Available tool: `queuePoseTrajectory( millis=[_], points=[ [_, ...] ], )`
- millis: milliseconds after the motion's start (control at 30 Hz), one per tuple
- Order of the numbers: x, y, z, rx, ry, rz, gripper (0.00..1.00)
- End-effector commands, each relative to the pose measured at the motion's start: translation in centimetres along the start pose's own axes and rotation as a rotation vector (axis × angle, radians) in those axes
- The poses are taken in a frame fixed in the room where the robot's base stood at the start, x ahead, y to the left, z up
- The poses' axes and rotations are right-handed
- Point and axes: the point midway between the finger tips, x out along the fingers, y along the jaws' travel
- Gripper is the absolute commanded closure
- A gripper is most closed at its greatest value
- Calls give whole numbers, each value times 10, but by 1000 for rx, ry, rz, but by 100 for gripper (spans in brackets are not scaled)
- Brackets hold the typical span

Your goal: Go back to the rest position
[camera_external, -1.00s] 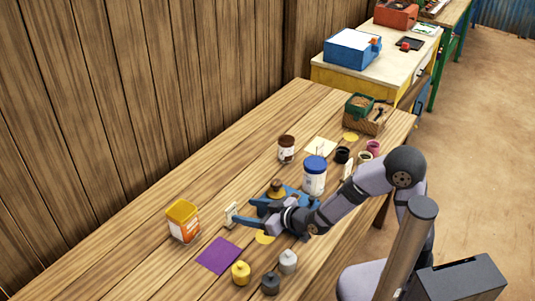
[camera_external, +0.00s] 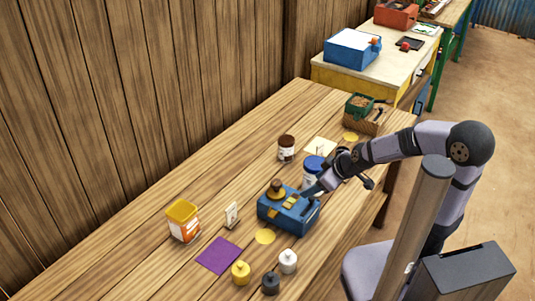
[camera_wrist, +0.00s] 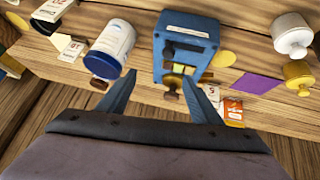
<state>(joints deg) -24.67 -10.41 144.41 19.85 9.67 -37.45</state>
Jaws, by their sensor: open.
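My gripper (camera_external: 338,184) is open and empty, held in the air above the right part of the table, near the jar with a blue lid (camera_external: 312,172), which it partly hides. In the wrist view my gripper (camera_wrist: 161,78) shows two blue fingers spread apart with nothing between them. The blue scale (camera_wrist: 187,22) also shows in the wrist view, beyond the fingertips.
A purple sheet (camera_external: 219,256) and several knobbed weights (camera_external: 241,273) lie near the front. The table's left and far-left surface is clear.

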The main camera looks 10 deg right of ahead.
Motion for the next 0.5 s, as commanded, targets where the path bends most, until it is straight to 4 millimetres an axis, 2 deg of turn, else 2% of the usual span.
queuePoseTrajectory(
  millis=[33,100,300,400,500],
  points=[
    [-5,12,20,81,-73,1,41],
    [-12,23,52,199,-179,0,41],
    [-47,44,137,527,-473,41,41],
    [-64,47,165,638,-572,68,41],
    [-74,47,180,702,-629,86,41]
  ],
)
